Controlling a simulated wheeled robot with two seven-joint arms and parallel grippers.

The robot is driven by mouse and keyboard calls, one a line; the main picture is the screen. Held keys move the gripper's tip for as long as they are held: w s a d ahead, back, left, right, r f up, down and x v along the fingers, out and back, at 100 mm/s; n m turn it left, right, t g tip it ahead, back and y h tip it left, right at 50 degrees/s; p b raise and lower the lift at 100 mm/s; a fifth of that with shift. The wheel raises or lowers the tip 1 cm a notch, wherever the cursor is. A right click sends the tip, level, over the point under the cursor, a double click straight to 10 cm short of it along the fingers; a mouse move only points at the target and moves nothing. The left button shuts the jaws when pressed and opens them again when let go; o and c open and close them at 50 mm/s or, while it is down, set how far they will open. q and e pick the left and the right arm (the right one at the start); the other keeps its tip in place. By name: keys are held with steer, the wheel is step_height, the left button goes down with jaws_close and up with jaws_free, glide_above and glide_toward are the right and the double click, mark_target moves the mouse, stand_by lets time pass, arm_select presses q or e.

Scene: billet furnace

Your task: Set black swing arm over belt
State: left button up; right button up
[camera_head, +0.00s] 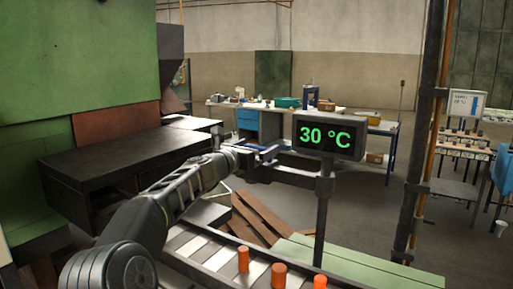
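My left arm reaches in from the lower left, and its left gripper (268,151) is at the far end, close to the dark swing arm (297,177). The swing arm is a dark horizontal bar behind and left of the display post. I cannot tell whether the gripper touches it, or whether its small fingers are open or shut. The belt (206,253) is a conveyor with light slats at the bottom, partly hidden by my arm. Orange billets (243,258) stand at its right side. My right gripper is not in view.
A display (328,135) reading 30 °C stands on a post (322,215) right of my gripper. A dark bench (125,160) and green furnace housing (75,55) are at left. Brown planks (258,215) lie behind the belt. A dark pillar (424,130) rises at right.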

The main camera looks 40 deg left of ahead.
arm_select(q)
steer(key=c, duration=1.9)
steer(key=shift+a, duration=0.1)
